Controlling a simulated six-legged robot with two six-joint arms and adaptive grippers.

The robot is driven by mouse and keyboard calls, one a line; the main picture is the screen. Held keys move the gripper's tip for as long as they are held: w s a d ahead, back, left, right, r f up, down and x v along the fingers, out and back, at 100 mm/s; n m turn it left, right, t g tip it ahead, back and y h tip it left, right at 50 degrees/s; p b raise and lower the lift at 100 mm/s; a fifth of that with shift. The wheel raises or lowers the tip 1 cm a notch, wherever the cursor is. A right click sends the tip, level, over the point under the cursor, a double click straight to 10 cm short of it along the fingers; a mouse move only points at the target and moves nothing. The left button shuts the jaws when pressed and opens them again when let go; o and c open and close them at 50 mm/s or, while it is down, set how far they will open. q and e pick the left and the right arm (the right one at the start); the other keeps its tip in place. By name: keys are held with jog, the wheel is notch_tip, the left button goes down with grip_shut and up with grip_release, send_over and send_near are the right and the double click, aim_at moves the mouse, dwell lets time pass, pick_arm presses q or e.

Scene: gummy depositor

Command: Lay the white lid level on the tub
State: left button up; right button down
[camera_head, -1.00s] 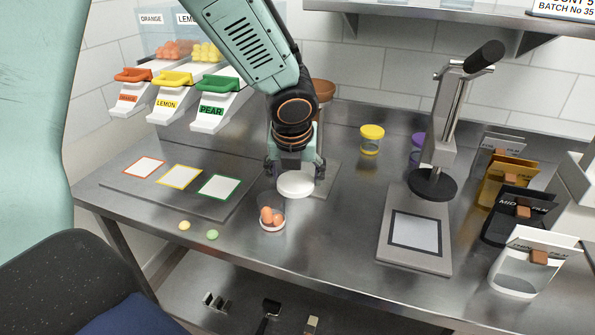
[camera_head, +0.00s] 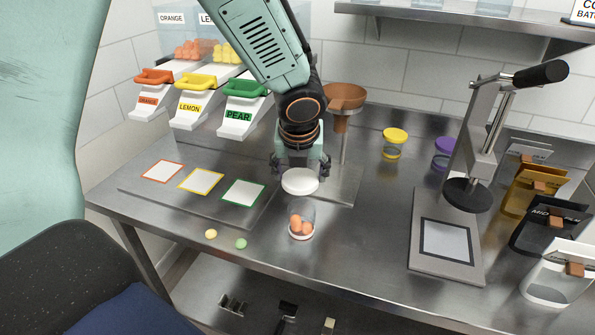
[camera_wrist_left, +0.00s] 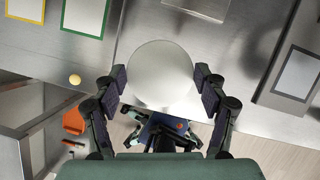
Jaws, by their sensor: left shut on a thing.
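The white lid (camera_head: 300,181) is a round disc between the fingers of my left gripper (camera_head: 300,168), which is shut on it by its sides. In the head view the lid looks roughly level, above the table and just behind the tub's top. The clear tub (camera_head: 308,211) stands upright on the table and holds several orange gummies (camera_head: 300,226). Its top looks open. In the left wrist view the lid (camera_wrist_left: 160,75) fills the space between the fingertips (camera_wrist_left: 163,90), and I cannot make out the tub there. My right gripper is not in view.
A yellow gummy (camera_head: 211,234) and a green gummy (camera_head: 241,244) lie left of the tub. A press (camera_head: 447,242) stands to the right. A yellow-lidded tub (camera_head: 394,143) and a brown funnel (camera_head: 343,97) are behind. The table front right of the tub is clear.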

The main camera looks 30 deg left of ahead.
aim_at(302, 183)
pick_arm(q)
jog(key=shift+d+r, duration=0.15)
jog(key=shift+d, duration=0.3)
jog(key=shift+a, duration=0.1)
notch_tip(302, 183, down, 4)
jog(key=b, duration=0.2)
jog(key=shift+b, duration=0.35)
jog(key=shift+f+b, duration=0.45)
jog(key=shift+f, duration=0.4)
jog(key=shift+a+f, duration=0.15)
jog(key=shift+f, duration=0.05)
jog(key=shift+d+r, duration=0.1)
jog(key=shift+d, duration=0.1)
